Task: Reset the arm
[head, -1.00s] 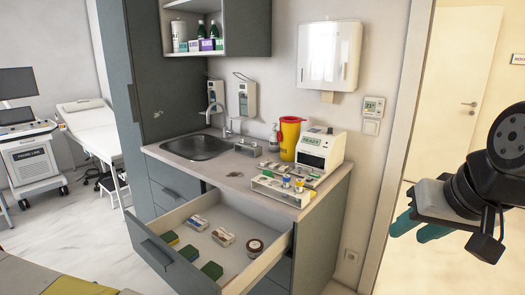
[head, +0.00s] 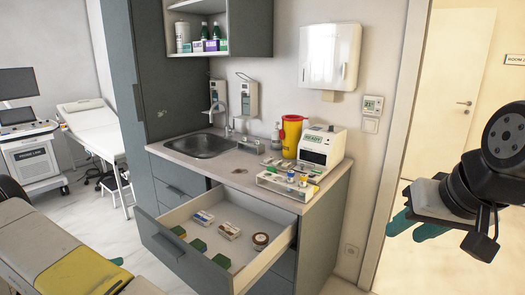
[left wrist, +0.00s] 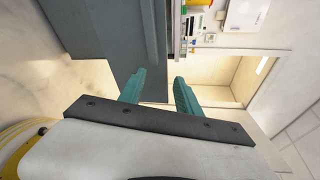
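My left arm (head: 42,248), white and yellow, comes in at the lower left of the head view. Its left gripper (head: 117,262) shows only in part there, with a teal fingertip in front of the open drawer (head: 170,247). In the left wrist view the left gripper (left wrist: 159,90) has its two teal fingers well apart and nothing between them. My right gripper (head: 415,226) is at the right of the head view, in front of the doorway. Its teal fingers are apart, with nothing seen between them.
The drawer holds green boxes (head: 198,246), small packs (head: 229,231) and a round roll (head: 260,240). The counter (head: 225,178) carries a sink (head: 202,146), a yellow bin (head: 291,136), a white device (head: 322,147) and a rack (head: 285,186). A couch (head: 92,133) stands behind left.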

